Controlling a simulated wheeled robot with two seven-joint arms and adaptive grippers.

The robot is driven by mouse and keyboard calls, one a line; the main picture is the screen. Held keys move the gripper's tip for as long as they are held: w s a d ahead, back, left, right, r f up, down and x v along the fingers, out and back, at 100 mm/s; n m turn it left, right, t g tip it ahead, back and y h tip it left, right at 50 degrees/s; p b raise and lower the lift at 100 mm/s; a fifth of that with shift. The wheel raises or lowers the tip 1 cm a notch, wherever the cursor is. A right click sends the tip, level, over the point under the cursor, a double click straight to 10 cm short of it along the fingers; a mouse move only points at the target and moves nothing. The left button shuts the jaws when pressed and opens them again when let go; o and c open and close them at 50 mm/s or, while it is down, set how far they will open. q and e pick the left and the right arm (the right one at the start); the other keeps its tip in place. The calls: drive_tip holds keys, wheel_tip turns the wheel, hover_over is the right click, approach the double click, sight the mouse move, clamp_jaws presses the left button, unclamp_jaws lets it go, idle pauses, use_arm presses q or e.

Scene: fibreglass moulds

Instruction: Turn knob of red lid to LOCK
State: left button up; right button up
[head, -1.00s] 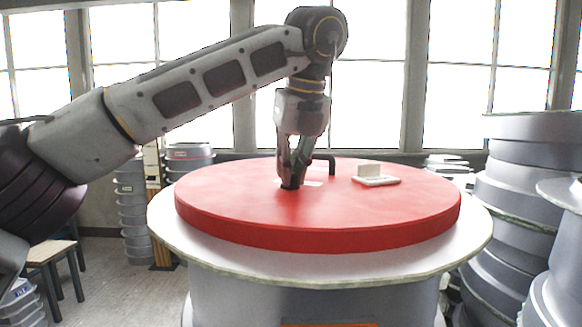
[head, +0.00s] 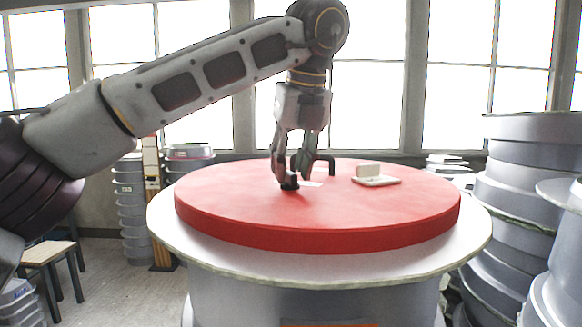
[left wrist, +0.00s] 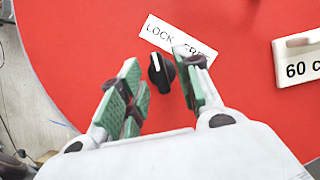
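The red lid (head: 340,215) lies flat on a large round grey mould. A small black knob (left wrist: 162,74) with a white pointer line stands on it; the knob also shows in the head view (head: 290,183). A white label (left wrist: 160,31) beside it reads LOCK, with FREE partly hidden by a finger. The pointer line aims up and slightly left in the wrist view, toward the LOCK side. My left gripper (left wrist: 158,66) points down, open, its green-padded fingers on either side of the knob and apart from it. My right gripper is not in view.
A black handle (head: 326,163) stands behind the gripper on the lid. A white block on a plate (head: 376,180), marked "60 c" in the wrist view, sits to the right. Stacked grey moulds (head: 510,215) stand at right; a stool (head: 48,255) is at left.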

use_arm(q)
drive_tip(key=v, duration=1.1)
idle(0.4)
idle(0.7)
